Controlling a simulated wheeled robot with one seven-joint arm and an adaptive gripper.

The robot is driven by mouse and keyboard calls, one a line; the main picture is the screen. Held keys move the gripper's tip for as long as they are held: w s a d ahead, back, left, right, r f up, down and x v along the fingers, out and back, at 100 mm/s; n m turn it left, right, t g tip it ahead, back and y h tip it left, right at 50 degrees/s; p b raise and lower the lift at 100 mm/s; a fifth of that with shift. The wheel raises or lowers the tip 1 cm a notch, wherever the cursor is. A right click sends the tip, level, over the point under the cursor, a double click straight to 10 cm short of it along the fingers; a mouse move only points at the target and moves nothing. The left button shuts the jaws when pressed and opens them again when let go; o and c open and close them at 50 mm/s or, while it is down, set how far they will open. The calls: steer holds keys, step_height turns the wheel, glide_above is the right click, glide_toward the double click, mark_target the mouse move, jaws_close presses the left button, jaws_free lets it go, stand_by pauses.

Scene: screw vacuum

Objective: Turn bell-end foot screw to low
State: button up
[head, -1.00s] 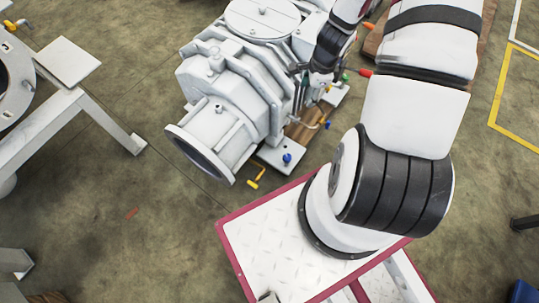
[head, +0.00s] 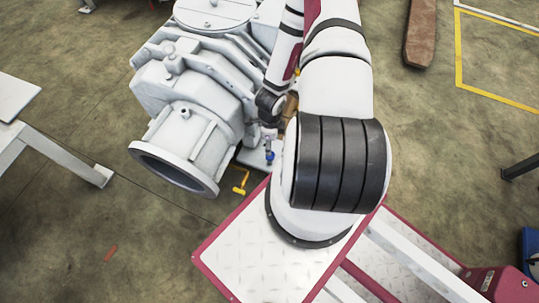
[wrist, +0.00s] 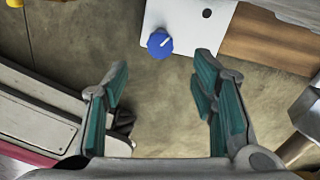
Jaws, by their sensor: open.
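A blue knob (head: 269,154), the foot screw by the bell end, sits at the edge of the pump's white foot plate (head: 252,158) in the head view. The blue knob also shows in the wrist view (wrist: 158,44), with a white pointer line slanting to the upper right. My gripper (wrist: 160,68) is open and empty in the wrist view, its teal-padded fingers spread. The knob shows between and beyond the fingertips, apart from both. In the head view my gripper is just above the knob, small and partly hidden by my arm.
A yellow handle (head: 241,182) lies left of the knob near the floor. A wooden block (wrist: 268,40) adjoins the foot plate. A white bench (head: 60,155) stands at left. Open floor (head: 150,250) lies between the bench and my base.

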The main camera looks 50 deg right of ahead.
step_height(320, 180, down, 9)
steer(key=b, duration=0.3)
steer(key=shift+r+b, duration=0.1)
steer(key=shift+b, duration=0.2)
steer(key=shift+c, duration=0.2)
steer(key=c, duration=1.1)
